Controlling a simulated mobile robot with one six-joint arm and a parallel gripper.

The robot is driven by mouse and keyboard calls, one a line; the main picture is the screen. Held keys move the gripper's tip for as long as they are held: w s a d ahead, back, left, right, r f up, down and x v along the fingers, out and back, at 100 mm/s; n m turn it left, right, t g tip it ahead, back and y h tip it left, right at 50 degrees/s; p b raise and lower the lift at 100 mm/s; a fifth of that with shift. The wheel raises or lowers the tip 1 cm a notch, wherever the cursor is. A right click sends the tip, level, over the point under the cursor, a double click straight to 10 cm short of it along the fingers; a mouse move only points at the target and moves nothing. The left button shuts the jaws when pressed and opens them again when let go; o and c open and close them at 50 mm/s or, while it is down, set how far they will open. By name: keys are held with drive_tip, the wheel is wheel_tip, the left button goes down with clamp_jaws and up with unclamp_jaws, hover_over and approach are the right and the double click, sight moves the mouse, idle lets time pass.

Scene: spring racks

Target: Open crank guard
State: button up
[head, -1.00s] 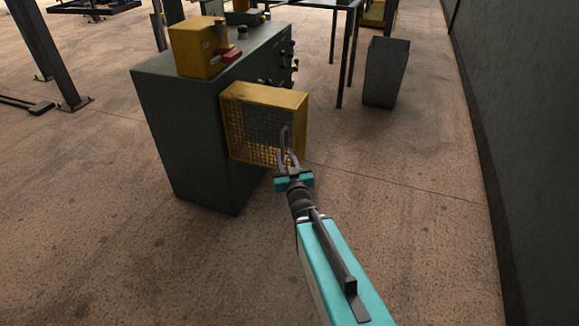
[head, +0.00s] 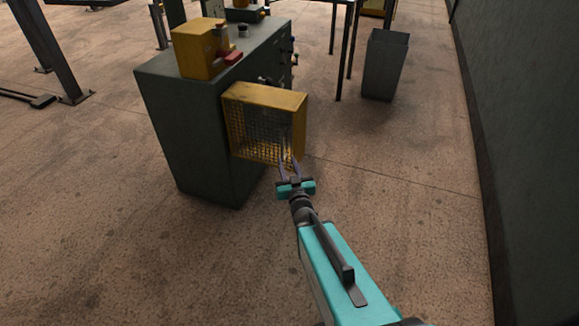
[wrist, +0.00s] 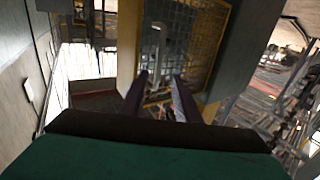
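The crank guard (head: 265,95) is a yellow box with a mesh front, on the side of a dark green cabinet. It looks closed. In the wrist view its yellow-framed mesh (wrist: 204,45) fills the upper middle. A grey upright handle (wrist: 156,42) stands in front of the mesh there; in the head view it is hard to make out. My gripper (head: 290,158) is at the lower right of the guard's front. In the wrist view my gripper (wrist: 160,78) has its two fingers apart, with nothing seen held between them. The handle appears beyond the tips, roughly between them.
The dark green cabinet (head: 190,135) bears a yellow box (head: 196,48) with a red part, and knobs on its far side. A grey bin (head: 385,65) and a table with thin legs stand behind. A dark wall (head: 530,150) runs along the right. The floor between is clear.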

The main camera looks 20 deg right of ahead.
drive_tip(key=shift+s+a+p, duration=0.15)
drive_tip(key=shift+s+p, duration=1.4)
drive_tip(key=shift+p, duration=0.4)
drive_tip(key=shift+f, duration=0.15)
drive_tip(key=c, duration=0.7)
drive_tip(key=s+f+g, duration=0.1)
drive_tip(key=f, duration=0.3)
drive_tip(key=s+a+f+g, duration=0.1)
drive_tip(key=f+g, duration=0.1)
drive_tip(key=f, duration=0.1)
drive_tip(key=s+a+f+g, duration=0.1)
drive_tip(key=f, duration=0.3)
drive_tip(key=shift+s+f+g+y, duration=0.15)
drive_tip(key=shift+f+g+y, duration=0.2)
drive_tip(key=shift+g+y, duration=0.05)
clamp_jaws()
drive_tip(key=s+a+f+g, duration=0.3)
drive_tip(key=s+f+g, duration=0.3)
drive_tip(key=s+f, duration=0.4)
drive_tip(key=s+a+f+g, duration=0.2)
drive_tip(key=s+g, duration=0.4)
drive_tip(key=s, duration=0.7)
drive_tip(key=s+a+f+n+g+y, duration=0.1)
drive_tip(key=s+f+g, duration=0.3)
drive_tip(key=s, duration=0.9)
drive_tip(key=shift+s+a+g, duration=0.25)
drive_tip(key=shift+a+g, duration=0.35)
drive_tip(key=shift+g, duration=0.4)
